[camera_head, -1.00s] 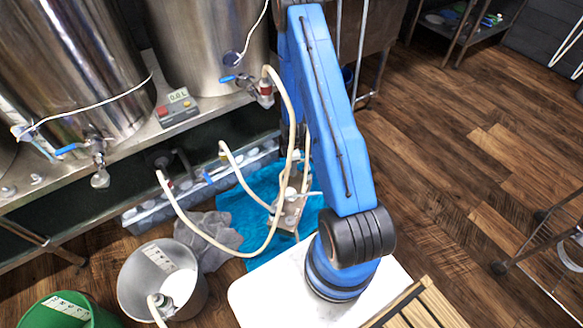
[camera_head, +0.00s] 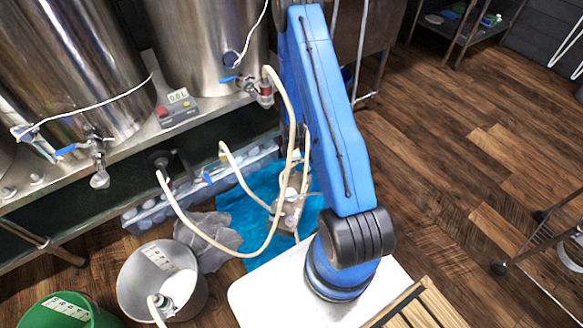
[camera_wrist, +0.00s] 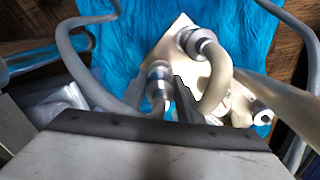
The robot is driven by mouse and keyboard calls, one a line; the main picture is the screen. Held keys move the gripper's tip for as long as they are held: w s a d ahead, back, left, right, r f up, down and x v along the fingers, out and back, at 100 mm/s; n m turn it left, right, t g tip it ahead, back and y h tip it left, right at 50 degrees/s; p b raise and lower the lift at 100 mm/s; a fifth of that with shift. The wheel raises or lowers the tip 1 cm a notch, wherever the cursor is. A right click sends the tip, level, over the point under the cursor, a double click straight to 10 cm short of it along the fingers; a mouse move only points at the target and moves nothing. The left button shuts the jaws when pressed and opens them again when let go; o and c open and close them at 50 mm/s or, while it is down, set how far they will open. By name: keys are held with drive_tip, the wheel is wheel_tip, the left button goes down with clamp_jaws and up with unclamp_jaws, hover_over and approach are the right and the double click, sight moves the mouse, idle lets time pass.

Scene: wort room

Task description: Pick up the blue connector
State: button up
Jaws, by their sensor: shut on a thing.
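My gripper shows at the bottom of the wrist view (camera_wrist: 180,104), low over a pale plate with pump fittings (camera_wrist: 170,42). In the head view the plate (camera_head: 291,214) lies on a blue towel (camera_head: 238,212), and my arm hides most of the gripper. A small blue part (camera_head: 207,177) shows left of the towel; I cannot tell what it belongs to.
Pale hoses (camera_head: 215,244) loop around the plate. Steel kettles (camera_head: 70,60) stand on a shelf at the left. A grey bucket (camera_head: 193,296), a green bucket (camera_head: 97,318) and a grey cloth (camera_head: 205,236) are on the floor. Wooden floor at the right (camera_head: 450,200) is largely clear.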

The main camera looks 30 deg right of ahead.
wheel_tip(320, 180, up, 9)
drive_tip(key=shift+f, duration=0.1)
idle(0.3)
idle(0.4)
drive_tip(key=shift+r, duration=2.3)
drive_tip(key=shift+s, duration=0.1)
